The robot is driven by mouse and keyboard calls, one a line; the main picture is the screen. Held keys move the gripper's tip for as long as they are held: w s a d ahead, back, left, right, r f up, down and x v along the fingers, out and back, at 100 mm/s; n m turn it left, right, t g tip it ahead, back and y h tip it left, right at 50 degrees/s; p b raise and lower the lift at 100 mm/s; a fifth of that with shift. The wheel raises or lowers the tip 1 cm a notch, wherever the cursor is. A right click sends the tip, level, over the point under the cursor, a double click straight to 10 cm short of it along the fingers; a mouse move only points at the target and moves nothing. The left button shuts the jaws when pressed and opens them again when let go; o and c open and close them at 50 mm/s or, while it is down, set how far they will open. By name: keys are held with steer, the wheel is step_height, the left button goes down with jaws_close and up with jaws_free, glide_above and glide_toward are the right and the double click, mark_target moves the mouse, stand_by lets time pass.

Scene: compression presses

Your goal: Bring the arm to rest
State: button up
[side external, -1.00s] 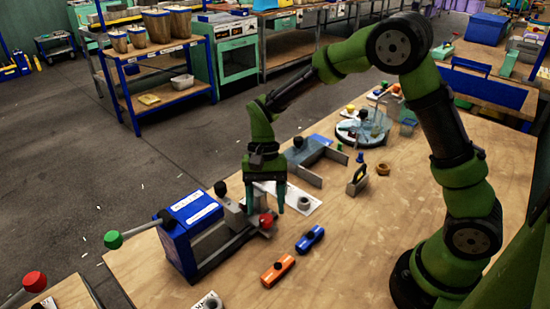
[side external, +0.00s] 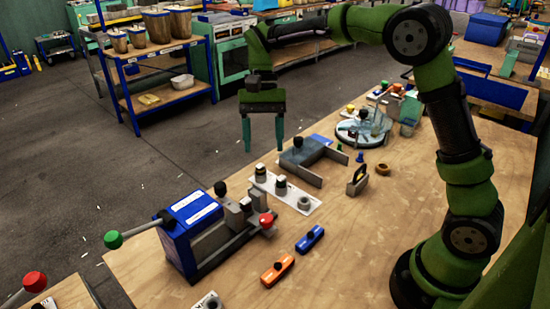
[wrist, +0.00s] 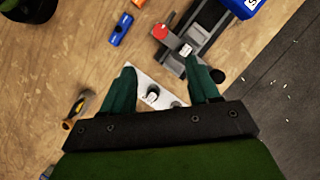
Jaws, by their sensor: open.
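My gripper (side external: 264,132) hangs in the air above the far-left edge of the wooden table (side external: 370,240), fingers pointing down, open and empty. In the wrist view its two green fingers (wrist: 165,82) are spread apart. Below and beyond them lies a white plate (wrist: 148,82) with small metal pieces, partly hidden by the fingers. The blue press (side external: 195,228) with a grey bed and a red knob stands at the table's left edge, apart from my gripper.
An orange block (side external: 277,270) and a blue block (side external: 309,239) lie in front of the press. A grey angled fixture (side external: 305,155), a handled tool (side external: 357,180) and a round glass-like dish (side external: 363,130) stand farther back. The right-middle of the table is clear.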

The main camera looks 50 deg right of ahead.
steer(key=s+d+r+n+t, duration=0.1)
steer(key=s+r+n+t, duration=0.1)
steer(key=s+t, duration=0.3)
steer(key=s+d+r+n+t+h, duration=0.1)
steer(key=s+t, duration=0.4)
steer(key=s, duration=0.7)
steer(key=shift+s+d+r+n+t, duration=0.3)
steer(key=shift+s+d+r+n, duration=0.1)
steer(key=shift+r+n, duration=0.4)
